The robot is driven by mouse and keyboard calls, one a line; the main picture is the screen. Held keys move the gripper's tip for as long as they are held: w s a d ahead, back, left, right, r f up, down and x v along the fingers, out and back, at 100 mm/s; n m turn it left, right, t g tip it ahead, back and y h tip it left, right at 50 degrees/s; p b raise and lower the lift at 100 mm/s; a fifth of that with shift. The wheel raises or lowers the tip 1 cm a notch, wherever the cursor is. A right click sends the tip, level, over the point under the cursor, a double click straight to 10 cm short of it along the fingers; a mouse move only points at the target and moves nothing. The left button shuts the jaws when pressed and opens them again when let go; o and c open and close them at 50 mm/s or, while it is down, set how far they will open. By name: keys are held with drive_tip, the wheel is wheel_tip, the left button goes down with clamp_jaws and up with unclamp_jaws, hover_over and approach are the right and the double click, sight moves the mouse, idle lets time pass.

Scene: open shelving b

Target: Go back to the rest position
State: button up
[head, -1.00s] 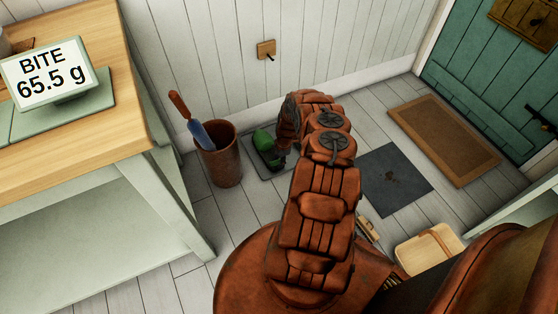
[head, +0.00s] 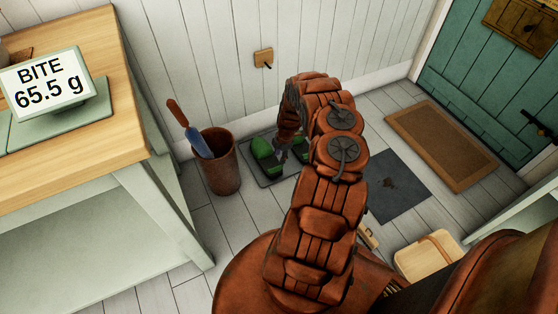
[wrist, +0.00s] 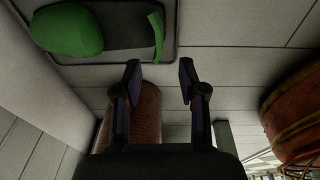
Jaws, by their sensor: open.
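My gripper (wrist: 160,78) is open in the wrist view, its two dark fingers apart with nothing between the tips. In the head view my arm hides most of the gripper, which hangs low by the dark tray (head: 262,177) on the floor. A green object (head: 264,148) lies on that tray and also shows in the wrist view (wrist: 66,30). More green shows just right of my gripper in the head view, partly hidden by my arm.
A brown bin (head: 221,170) holding a blue-bladed tool (head: 190,127) stands left of the tray. A wooden-topped table (head: 125,130) with a display (head: 47,82) is at left. A dark mat (head: 398,185), a brown doormat (head: 440,143) and a wooden tray (head: 428,257) lie at right.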

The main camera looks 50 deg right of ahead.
drive_tip(key=shift+s+d+r, duration=0.1)
drive_tip(key=shift+d+r, duration=0.1)
drive_tip(key=shift+r, duration=1.25)
drive_tip(key=s+a+r+m+g+h+p, duration=0.1)
drive_tip(key=a+r+m+p, duration=0.3)
drive_tip(key=r, duration=1.2)
drive_tip(key=s+a+r+m+g+p, duration=0.1)
drive_tip(key=a+r+p, duration=0.4)
drive_tip(key=r, duration=1)
drive_tip(key=a+r+m+h+p, duration=0.1)
drive_tip(key=a+r+m+p, duration=0.35)
drive_tip(key=r, duration=1.15)
drive_tip(key=s+a+r+p, duration=0.2)
drive_tip(key=a+r+p, duration=0.15)
drive_tip(key=r, duration=0.25)
drive_tip(key=s+a+r+p, duration=0.2)
drive_tip(key=s+a+r, duration=0.15)
drive_tip(key=r, duration=0.25)
drive_tip(key=s+a+r+m+p, duration=0.4)
drive_tip(key=s+a+r+p, duration=0.8)
drive_tip(key=s+a+r, duration=0.6)
drive_tip(key=s+r, duration=0.2)
drive_tip(key=s, duration=0.1)
drive_tip(key=shift+s+a+r+m+g+y, duration=0.25)
drive_tip(key=shift+m+g+y, duration=0.05)
drive_tip(key=shift+m+g, duration=0.1)
